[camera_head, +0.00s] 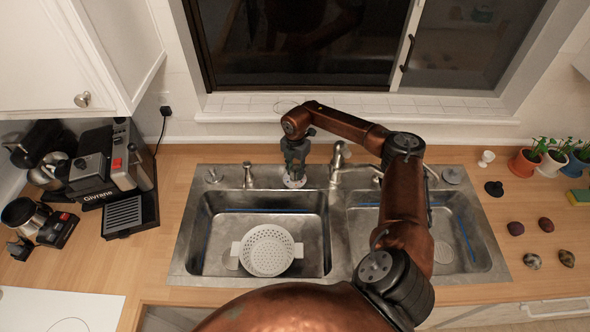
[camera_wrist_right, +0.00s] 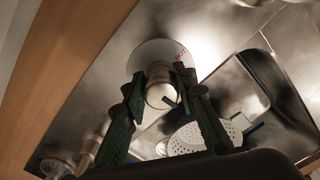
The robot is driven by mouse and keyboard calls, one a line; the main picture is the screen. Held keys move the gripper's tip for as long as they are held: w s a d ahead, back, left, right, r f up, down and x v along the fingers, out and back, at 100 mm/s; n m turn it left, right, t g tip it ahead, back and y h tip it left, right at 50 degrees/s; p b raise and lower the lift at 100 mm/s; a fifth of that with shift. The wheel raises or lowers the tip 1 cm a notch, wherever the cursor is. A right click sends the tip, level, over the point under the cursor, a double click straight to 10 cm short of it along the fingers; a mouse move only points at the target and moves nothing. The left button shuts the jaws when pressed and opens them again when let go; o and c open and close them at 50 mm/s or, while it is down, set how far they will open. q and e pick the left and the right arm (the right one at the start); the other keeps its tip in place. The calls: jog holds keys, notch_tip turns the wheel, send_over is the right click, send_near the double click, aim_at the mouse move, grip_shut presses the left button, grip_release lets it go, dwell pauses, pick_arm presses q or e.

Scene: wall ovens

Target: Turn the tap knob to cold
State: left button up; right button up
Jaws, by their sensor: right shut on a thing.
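The tap knob (camera_wrist_right: 158,92) is a pale, rounded piece standing on a white disc (camera_wrist_right: 158,52) with small red marks at its edge. In the right wrist view it sits between the two dark fingers of my right gripper, which are shut on it. In the head view my right gripper (camera_head: 294,172) points down at the sink's back ledge, left of the metal faucet (camera_head: 338,163). It hides the knob there, and only the rim of the white disc (camera_head: 293,184) shows. My left gripper is not in view.
The steel double sink (camera_head: 181,255) has a white colander (camera_head: 267,250) in its left basin. A soap dispenser (camera_head: 248,175) stands left of my right gripper. A coffee machine (camera_head: 118,165) is on the left counter. Plant pots (camera_head: 524,162) and several stones stand on the right.

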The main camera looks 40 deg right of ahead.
jog(key=m+p, duration=0.1)
jog(key=m, duration=0.2)
jog(key=m+p, duration=0.2)
jog(key=m, duration=0.1)
jog(key=shift+r+m, duration=0.2)
jog(key=shift+m, duration=0.1)
jog(key=m+p, duration=0.2)
jog(key=m, duration=0.1)
jog(key=shift+p, duration=0.35)
jog(key=shift+a+m+p, duration=0.1)
jog(key=shift+m+p, duration=0.75)
jog(key=shift+m, duration=0.65)
jog(key=o, duration=0.9)
jog(key=shift+f, duration=0.1)
jog(key=shift+o, duration=1.3)
jog(key=shift+s, duration=0.15)
